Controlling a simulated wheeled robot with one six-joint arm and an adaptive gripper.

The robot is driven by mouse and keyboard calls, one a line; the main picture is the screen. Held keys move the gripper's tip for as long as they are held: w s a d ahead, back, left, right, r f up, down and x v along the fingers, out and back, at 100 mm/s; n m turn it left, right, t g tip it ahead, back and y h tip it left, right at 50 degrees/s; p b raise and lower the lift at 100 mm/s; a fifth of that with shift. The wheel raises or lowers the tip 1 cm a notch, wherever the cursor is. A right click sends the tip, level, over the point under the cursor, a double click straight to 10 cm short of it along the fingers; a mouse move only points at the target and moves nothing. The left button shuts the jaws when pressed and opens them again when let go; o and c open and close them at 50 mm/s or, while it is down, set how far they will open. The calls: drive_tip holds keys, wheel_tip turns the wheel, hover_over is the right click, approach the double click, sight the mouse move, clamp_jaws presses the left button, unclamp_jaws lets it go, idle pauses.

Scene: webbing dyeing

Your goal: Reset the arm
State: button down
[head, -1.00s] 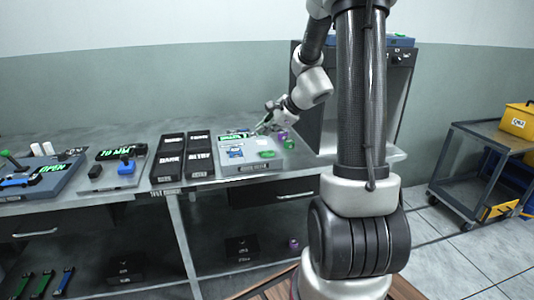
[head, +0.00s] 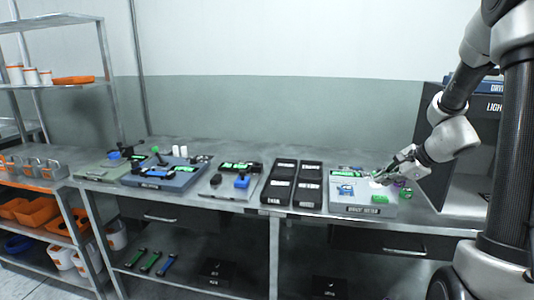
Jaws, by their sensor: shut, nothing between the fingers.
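My arm stands at the right of the head view, bent down toward the metal bench. My gripper (head: 386,178) is shut and empty. It is over the right part of the grey tray-like device (head: 342,208) with a label on its front edge. Whether the fingertips touch the device is too small to tell.
Black labelled boxes (head: 279,184) stand left of the device. Further left are a grey device with a blue part (head: 241,181) and a blue device (head: 160,178). A metal shelf (head: 52,22) with orange bins is at far left. A dark cabinet (head: 468,190) stands behind my arm.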

drive_tip(key=s+a+r+n+g+h, duration=0.1)
drive_tip(key=s+a+r+n+g, duration=0.15)
drive_tip(key=s+n, duration=0.5)
drive_tip(key=s+a+r+n+g, duration=0.1)
drive_tip(key=s+n+g, duration=0.25)
drive_tip(key=s, duration=0.75)
drive_tip(key=s+a+r+n+t+h, duration=0.2)
drive_tip(key=s+r+n+t+h, duration=0.1)
drive_tip(key=s+r+n, duration=0.5)
drive_tip(key=shift+s+r+h, duration=0.2)
drive_tip(key=shift+s+h, duration=0.1)
drive_tip(key=shift+s, duration=0.6)
